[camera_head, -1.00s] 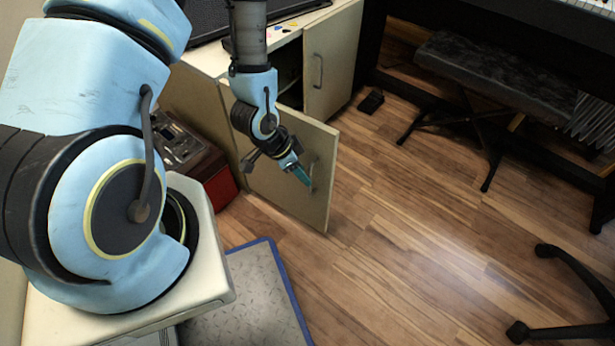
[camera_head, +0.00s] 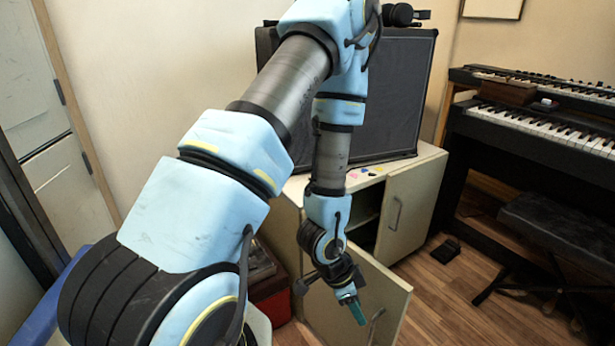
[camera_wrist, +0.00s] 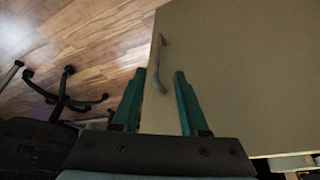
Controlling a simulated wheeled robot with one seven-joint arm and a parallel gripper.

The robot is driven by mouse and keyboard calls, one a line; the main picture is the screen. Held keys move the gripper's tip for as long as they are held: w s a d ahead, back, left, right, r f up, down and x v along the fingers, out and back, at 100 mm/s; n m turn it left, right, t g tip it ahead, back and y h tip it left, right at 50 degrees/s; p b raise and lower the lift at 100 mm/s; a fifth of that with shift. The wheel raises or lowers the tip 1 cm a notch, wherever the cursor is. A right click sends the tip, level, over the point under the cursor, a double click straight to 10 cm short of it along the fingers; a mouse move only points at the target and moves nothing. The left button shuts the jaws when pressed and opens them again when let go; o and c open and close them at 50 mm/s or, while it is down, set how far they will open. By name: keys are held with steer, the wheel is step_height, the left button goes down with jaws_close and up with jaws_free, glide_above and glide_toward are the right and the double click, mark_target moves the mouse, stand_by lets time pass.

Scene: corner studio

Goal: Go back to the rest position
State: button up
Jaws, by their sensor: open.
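My gripper (camera_head: 355,308) hangs at the end of my arm in front of the open left door (camera_head: 391,287) of a low cream cabinet. In the wrist view, its two green fingers (camera_wrist: 157,101) stand apart with nothing between them. The door (camera_wrist: 240,80) fills the right of that view. Its handle (camera_wrist: 154,65) appears just beyond the fingertips; I cannot tell whether they touch it. In the head view, my fingers are close to the door panel.
A dark speaker cabinet (camera_head: 405,85) stands on top. A red and black case (camera_head: 268,290) is beside the cabinet. A keyboard (camera_head: 560,130) and bench (camera_head: 565,225) stand at right. A wheeled chair base (camera_wrist: 65,97) shows in the wrist view.

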steer(key=w+a+r+n+t+y, duration=0.2)
steer(key=w+a+r+n+y, duration=0.2)
steer(key=w+a+r+n, duration=0.85)
steer(key=s+a+r+n+p, duration=0.1)
steer(key=s+a+r+n, duration=0.1)
steer(key=a+r, duration=0.4)
steer(key=s+a+r+n+p, duration=0.1)
steer(key=s+a+r+n, duration=0.25)
steer(key=r, duration=0.45)
step_height(320, 180, up, 16)
steer(key=w+m+p, duration=0.1)
steer(key=p, duration=1.5)
steer(key=shift+r+p, duration=0.15)
steer(key=shift+p, duration=0.15)
